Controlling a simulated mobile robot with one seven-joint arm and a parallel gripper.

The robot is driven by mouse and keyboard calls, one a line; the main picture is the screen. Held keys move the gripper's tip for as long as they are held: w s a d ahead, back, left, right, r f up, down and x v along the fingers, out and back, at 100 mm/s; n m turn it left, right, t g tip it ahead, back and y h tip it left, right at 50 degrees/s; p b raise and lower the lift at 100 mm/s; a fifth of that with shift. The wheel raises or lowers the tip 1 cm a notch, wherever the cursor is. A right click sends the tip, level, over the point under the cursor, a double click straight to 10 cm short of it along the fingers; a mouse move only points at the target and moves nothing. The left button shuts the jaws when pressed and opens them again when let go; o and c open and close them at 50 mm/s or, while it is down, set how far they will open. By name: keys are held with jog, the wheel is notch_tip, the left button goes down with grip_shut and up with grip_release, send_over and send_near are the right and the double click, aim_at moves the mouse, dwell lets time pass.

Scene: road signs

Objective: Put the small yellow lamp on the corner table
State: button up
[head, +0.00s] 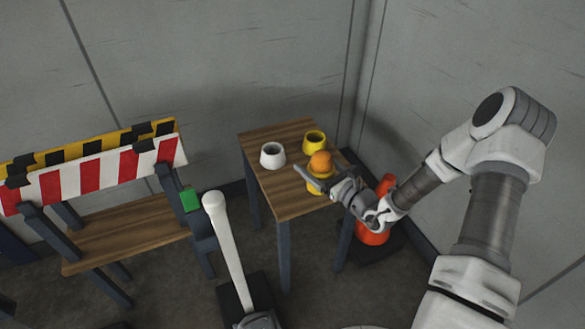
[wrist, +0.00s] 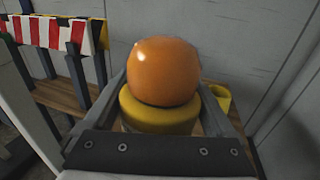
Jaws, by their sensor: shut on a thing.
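The small yellow lamp has a yellow base (head: 316,184) and a rounded orange top (head: 320,162). It is upright at the right side of the corner table (head: 295,203), a wooden top on dark legs. My gripper (head: 325,180) is shut on the lamp, one finger on each side. In the wrist view the orange top (wrist: 163,72) rises between the fingers above the yellow base (wrist: 158,112). I cannot tell whether the base touches the table top.
A white pot (head: 272,156) and a yellow pot (head: 314,141) stand on the table behind the lamp. A red-orange object (head: 373,232) stands on the floor at right. A striped barrier (head: 95,172) with a wooden shelf is at left. Walls close the corner behind.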

jog(key=shift+w+a+f+b, duration=0.65)
jog(key=shift+w+a+f, duration=0.6)
jog(key=shift+f, duration=0.45)
jog(key=shift+w+a+f+b, duration=0.6)
jog(key=shift+w+a+f, duration=0.6)
jog(key=shift+f, duration=0.45)
jog(key=shift+w+a+f+b, duration=0.65)
jog(key=shift+w+a+f, duration=0.6)
jog(key=shift+f, duration=0.45)
